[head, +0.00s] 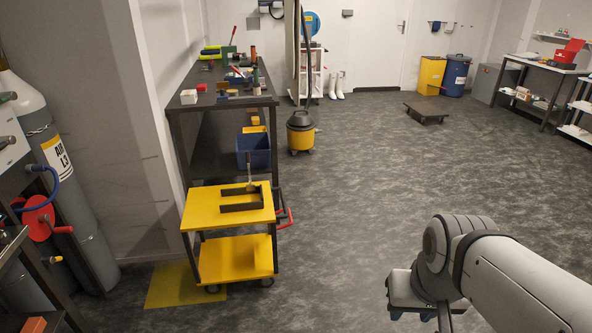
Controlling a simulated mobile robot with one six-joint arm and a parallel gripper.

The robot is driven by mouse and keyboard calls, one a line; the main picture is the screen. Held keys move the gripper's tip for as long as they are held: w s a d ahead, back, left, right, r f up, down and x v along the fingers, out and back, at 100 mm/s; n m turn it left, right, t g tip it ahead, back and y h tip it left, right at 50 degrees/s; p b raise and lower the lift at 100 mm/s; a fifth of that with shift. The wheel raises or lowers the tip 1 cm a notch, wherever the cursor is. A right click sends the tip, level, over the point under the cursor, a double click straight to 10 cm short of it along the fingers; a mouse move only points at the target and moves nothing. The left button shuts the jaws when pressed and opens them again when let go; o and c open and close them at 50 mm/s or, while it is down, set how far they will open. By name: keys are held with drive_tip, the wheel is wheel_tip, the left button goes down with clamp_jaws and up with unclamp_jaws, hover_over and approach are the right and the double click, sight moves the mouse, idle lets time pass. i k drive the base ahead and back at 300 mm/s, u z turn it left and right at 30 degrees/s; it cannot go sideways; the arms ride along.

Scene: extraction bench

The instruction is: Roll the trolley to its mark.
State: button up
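The trolley (236,260) is yellow with two shelves, dark legs and small castors, and stands at the lower left before the dark bench. A red handle (286,217) shows at its right side. A dark frame-like holder (241,205) lies on its top shelf, with a thin upright handle by it. A yellow floor patch (180,286), probably the mark, lies left of and partly under the trolley. The trolley's front left castor is over the patch and its front right castor is off it. My gripper (438,318) is at the bottom right, apart from the trolley; its fingers are mostly cut off.
The dark bench (200,131) with tools stands against the left wall. Grey gas cylinders (92,245) stand left of the patch. The grey floor (370,185) between is clear.

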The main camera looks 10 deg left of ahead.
sight(226, 260)
drive_tip(key=z, duration=0.05)
drive_tip(key=i, duration=2.2)
drive_tip(key=u, duration=1.7)
